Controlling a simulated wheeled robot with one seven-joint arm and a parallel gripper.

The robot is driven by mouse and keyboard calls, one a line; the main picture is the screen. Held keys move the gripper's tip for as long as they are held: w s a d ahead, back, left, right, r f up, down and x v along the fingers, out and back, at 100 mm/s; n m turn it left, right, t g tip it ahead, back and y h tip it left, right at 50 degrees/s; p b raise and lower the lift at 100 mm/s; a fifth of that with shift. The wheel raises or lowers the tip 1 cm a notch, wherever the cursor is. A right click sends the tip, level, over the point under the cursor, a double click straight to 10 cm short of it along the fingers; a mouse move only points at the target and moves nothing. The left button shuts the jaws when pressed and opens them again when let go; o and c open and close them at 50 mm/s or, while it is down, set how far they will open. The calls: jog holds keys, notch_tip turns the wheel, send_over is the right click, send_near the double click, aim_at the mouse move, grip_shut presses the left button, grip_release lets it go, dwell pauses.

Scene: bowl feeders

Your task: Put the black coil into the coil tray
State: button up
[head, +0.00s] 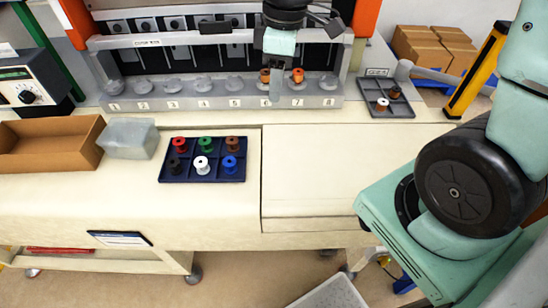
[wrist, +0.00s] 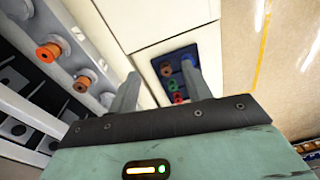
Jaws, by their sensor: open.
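The black coil (head: 174,165) stands in the front left place of a dark blue tray (head: 217,178), with red, green, brown, white and blue coils. My gripper (head: 275,92) is over the feeder row, well away from both trays. In the wrist view my gripper (wrist: 160,92) is open and empty. The blue tray (wrist: 158,63) shows beyond its fingers; I cannot make out the black coil there.
The numbered feeder row (head: 222,103) runs along the back. A brown coil (head: 265,76) and an orange coil (head: 298,76) sit on its pegs near my gripper. A cardboard box (head: 45,160) and a clear container (head: 131,145) stand left. The table right of the blue tray is clear.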

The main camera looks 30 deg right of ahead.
jog(key=s+a+m, duration=0.1)
jog(key=s+a, duration=0.4)
jog(key=s, duration=0.3)
jog(key=s+a+m, duration=0.1)
jog(key=s+a, duration=0.4)
jog(key=s, duration=0.4)
jog(key=shift+a+f+m, duration=0.2)
jog(key=shift+a+m, duration=0.05)
jog(key=shift+m, duration=0.15)
jog(key=shift+w, duration=0.1)
notch_tip(320, 180, down, 4)
jog(key=b, duration=0.4)
